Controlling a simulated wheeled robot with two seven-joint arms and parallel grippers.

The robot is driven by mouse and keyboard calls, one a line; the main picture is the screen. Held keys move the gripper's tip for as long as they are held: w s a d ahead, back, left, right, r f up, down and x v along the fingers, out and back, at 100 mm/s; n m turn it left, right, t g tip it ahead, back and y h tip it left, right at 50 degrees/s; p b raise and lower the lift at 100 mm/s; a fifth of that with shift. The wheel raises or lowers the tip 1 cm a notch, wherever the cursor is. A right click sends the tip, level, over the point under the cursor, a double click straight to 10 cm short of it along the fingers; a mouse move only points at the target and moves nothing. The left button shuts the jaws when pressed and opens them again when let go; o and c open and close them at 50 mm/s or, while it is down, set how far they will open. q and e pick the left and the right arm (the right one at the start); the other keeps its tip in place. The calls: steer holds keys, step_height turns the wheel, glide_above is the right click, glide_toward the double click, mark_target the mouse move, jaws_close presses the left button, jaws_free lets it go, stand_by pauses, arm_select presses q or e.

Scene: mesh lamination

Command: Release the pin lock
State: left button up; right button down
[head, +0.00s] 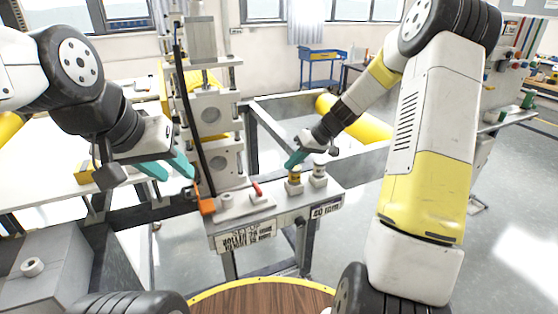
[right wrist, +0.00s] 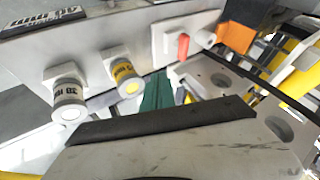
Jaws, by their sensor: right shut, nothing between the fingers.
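A small red-handled part (head: 257,189), which looks like the pin lock, stands on a light plate on the machine's bench; it also shows in the right wrist view (right wrist: 183,46). An orange block (head: 206,206) sits at the plate's left end, below a black bar. My left gripper (head: 179,176) is open, its teal fingers apart, just left of the machine's upright frame and above the orange block. My right gripper (head: 290,163) is shut and empty, above the yellow-banded cylinder and to the right of the red part. Its teal fingers show in the right wrist view (right wrist: 156,104).
Two gauge cylinders, one yellow-banded (head: 294,180) and one white (head: 319,175), stand at the bench's right end. The upright frame (head: 212,115) with round openings rises behind the plate. A round wooden top (head: 262,297) is nearest me.

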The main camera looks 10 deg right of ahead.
mark_target(258, 189)
steer(key=x, duration=0.7)
steer(key=shift+a+f, duration=0.2)
steer(key=shift+f, duration=0.05)
steer(key=a, duration=0.3)
steer(key=shift+s+a+f, duration=0.1)
steer(key=shift+s+f, duration=0.1)
steer(key=shift+s, duration=0.2)
steer(key=shift+s+a, duration=0.1)
steer(key=shift+a, duration=0.35)
